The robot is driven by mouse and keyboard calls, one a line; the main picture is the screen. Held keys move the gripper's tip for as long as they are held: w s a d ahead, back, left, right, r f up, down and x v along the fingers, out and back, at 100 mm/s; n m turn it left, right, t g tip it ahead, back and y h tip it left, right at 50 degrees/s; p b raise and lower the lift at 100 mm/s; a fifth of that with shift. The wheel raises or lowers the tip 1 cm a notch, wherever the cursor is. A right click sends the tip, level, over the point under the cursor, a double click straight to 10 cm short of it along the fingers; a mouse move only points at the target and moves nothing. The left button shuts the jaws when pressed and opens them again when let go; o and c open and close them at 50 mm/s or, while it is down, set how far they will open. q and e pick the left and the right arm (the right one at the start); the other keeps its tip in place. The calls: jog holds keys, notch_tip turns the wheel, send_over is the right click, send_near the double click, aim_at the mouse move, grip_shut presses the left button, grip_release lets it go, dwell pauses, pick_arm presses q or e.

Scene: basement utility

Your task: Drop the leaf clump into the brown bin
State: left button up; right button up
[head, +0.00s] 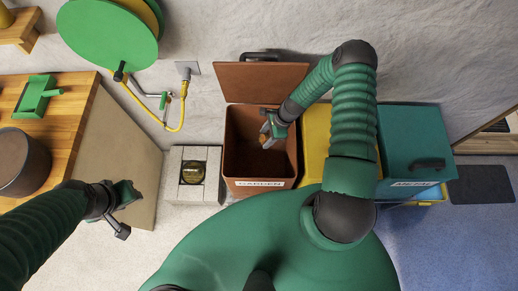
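The brown bin (232,178) stands in the middle with its lid (262,82) raised against the wall and a white label reading GARDEN on its front. My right gripper (267,129) is over the open mouth of the bin, reaching in from the right.
A yellow bin (314,135) and a teal bin (410,140) with a closed lid stand to the right. A grey block (175,187) with a round yellowish thing sits left of the brown bin. A wooden workbench (75,110) carries a green dustpan-like tray and dark pot.

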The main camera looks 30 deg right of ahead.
jog(key=o, duration=0.5)
jog(key=shift+s+r, duration=0.1)
jog(key=shift+s, duration=0.05)
jog(key=shift+w+a, duration=0.15)
jog(key=shift+w, duration=0.05)
pick_arm(q)
jog(key=shift+s+a+f+b, duration=0.1)
jog(key=shift+a+f+b, duration=0.05)
jog(key=shift+f+b, duration=0.5)
pick_arm(e)
jog(key=v, duration=1.6)
jog(key=shift+r, duration=0.2)
pick_arm(q)
jog(key=shift+d+f+b, duration=0.25)
jog(key=shift+d+b, duration=0.05)
jog(key=shift+d, duration=0.05)
pick_arm(e)
jog(key=shift+s+a+r+n+t+h, duration=0.15)
jog(key=shift+s+a+r+n+h, duration=0.8)
jog(key=shift+a+r+n, duration=2)
jog(key=shift+s+a+r+n+t+h, duration=0.35)
jog(key=shift+s+a+r+n, duration=1.05)
jog(key=shift+n, duration=3.05)
jog(key=shift+s+a+r+n+h, duration=1)
jog(key=shift+a+r+n, duration=1.15)
jog(key=shift+n, duration=1.55)
